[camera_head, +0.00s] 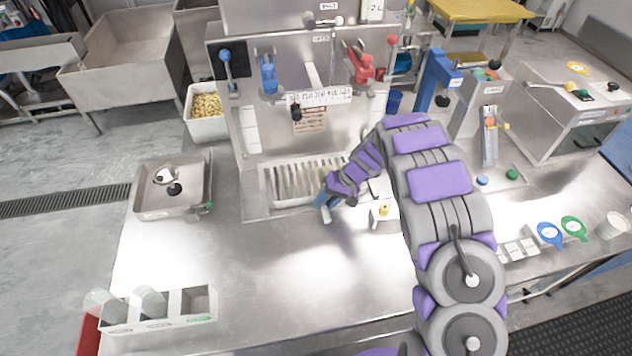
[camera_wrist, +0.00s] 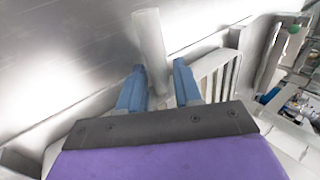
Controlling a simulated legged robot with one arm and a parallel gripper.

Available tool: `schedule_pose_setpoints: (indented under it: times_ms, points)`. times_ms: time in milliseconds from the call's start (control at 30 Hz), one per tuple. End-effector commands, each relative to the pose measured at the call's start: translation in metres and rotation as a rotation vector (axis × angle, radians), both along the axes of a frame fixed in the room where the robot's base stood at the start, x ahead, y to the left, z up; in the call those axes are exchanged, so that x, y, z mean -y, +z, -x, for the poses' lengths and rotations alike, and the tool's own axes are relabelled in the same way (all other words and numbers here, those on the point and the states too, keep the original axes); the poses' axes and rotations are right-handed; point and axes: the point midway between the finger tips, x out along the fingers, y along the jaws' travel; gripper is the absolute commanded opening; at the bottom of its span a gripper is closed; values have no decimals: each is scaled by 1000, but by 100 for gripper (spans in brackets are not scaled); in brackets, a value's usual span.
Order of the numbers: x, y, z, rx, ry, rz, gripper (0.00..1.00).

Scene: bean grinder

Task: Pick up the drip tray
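The drip tray (camera_head: 267,186) is a pale, shallow tray with a slatted grate, set at the foot of the metal machine in the head view. My gripper (camera_head: 322,203) is low at its front right edge. In the wrist view, the tray's slats (camera_wrist: 228,72) show to the right of the fingers. The two blue fingers of my gripper (camera_wrist: 160,72) stand apart. A pale round bar (camera_wrist: 150,38), perhaps the tray's handle, reaches between them. A gap shows between the bar and the right finger. Contact with the left finger is unclear.
A metal bin (camera_head: 147,207) stands left of the tray. A divided box (camera_head: 196,303) with clear cups sits at the front left. A small block with a yellow knob (camera_head: 384,211) is just right of my gripper. The counter (camera_head: 275,275) in front is clear.

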Motion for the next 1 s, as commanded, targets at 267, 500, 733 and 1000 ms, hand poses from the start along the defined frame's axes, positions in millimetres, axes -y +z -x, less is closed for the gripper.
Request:
schedule_pose_setpoints:
  times_ms: [267, 500, 733, 1000]
  points:
    - [1, 0, 0, 0, 0, 0, 14]
    - [0, 0, 0, -1, 1, 0, 0]
    - [0, 0, 0, -1, 1, 0, 0]
    - [0, 3, 0, -1, 1, 0, 0]
